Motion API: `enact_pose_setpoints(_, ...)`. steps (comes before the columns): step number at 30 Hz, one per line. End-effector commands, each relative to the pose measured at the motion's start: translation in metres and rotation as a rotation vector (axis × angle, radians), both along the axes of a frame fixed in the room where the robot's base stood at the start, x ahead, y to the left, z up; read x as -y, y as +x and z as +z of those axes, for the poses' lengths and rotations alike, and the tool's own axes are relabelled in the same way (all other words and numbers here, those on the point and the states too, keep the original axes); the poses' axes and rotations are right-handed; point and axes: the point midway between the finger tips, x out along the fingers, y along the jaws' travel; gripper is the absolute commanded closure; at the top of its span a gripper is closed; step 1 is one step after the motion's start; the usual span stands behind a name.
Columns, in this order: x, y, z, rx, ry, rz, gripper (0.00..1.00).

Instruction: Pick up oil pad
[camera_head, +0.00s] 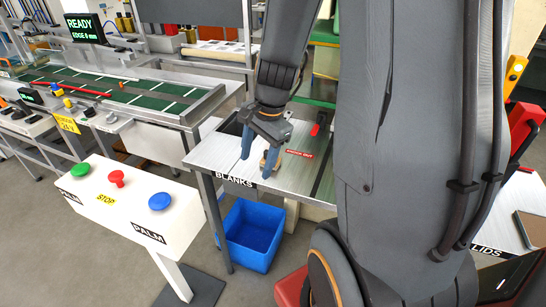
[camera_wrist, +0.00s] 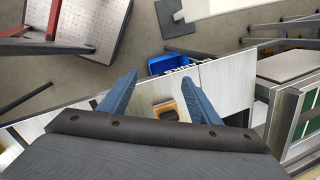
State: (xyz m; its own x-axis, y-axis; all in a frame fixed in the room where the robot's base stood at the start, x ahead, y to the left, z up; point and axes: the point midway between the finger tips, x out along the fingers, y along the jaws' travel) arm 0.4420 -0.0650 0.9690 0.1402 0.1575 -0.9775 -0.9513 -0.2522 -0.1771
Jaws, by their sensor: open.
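The oil pad looks to be the small tan and dark block (camera_wrist: 166,110) on the metal table marked BLANKS. In the wrist view it lies between the two blue fingers of my gripper (camera_wrist: 160,92), with a gap on either side. In the head view my gripper (camera_head: 258,157) is open above the table (camera_head: 215,153), pointing down, and the block (camera_head: 270,157) shows beside the right finger, partly hidden. I cannot tell how far the fingertips are above the tabletop.
A blue bin (camera_head: 252,234) stands on the floor below the table's front edge. A white palm-button stand (camera_head: 132,205) with green, red and blue buttons is at the left. A red-handled tool (camera_head: 318,124) lies behind the block. A green conveyor (camera_head: 120,92) is at the back left.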

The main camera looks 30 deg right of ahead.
Motion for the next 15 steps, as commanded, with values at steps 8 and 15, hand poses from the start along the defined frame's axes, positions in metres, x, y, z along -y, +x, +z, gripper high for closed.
enact_pose_setpoints(8,0.085,0.049,-0.003,-0.066,0.266,-0.942,0.43)
enact_pose_setpoints(15,0.103,0.061,-0.013,-0.085,0.339,-1.154,0.43)
